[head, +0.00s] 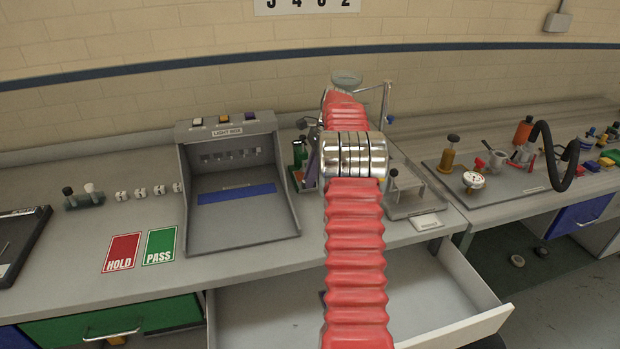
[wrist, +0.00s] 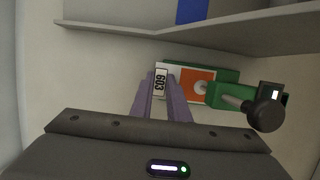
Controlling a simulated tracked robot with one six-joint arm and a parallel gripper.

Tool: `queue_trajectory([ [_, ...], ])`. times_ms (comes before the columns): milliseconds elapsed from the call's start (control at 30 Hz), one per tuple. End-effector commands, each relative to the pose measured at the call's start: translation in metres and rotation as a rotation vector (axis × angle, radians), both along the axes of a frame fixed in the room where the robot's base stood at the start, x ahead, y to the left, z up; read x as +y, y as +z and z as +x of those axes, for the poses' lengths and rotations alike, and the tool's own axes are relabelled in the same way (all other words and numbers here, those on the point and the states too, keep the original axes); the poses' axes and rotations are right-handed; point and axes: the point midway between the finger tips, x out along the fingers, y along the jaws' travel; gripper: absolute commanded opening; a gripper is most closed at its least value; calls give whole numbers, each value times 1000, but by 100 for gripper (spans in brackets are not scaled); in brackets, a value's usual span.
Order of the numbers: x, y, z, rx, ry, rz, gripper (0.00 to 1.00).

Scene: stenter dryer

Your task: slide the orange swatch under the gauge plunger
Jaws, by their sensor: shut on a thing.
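The orange swatch (wrist: 190,78) is an orange square on a white card with a 603 label (wrist: 160,80) at its left end. My gripper (wrist: 167,82) has purple fingers shut on the card at the label end. The green gauge (wrist: 229,92) stands at the right, with a black knob (wrist: 267,115) on its side. Its pale round plunger foot (wrist: 201,88) overlaps the orange square in the wrist view; whether they touch I cannot tell. In the head view my red arm hides most of this spot, and part of the green gauge (head: 299,153) shows left of it.
The light box (head: 225,215) with a blue strip stands left of the gauge. HOLD (head: 122,252) and PASS (head: 160,246) cards lie left of it. An open drawer (head: 450,295) juts out below the bench. A small grey stand (head: 408,190) is right of my arm.

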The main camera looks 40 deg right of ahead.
Motion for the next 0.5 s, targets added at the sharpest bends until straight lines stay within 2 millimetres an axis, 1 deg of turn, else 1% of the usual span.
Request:
queue_trajectory([
  [233,1,1,2,-3,3,-1,0],
  [267,1,1,2,-3,3,-1,16],
  [500,2,1,3,-3,4,1,33],
])
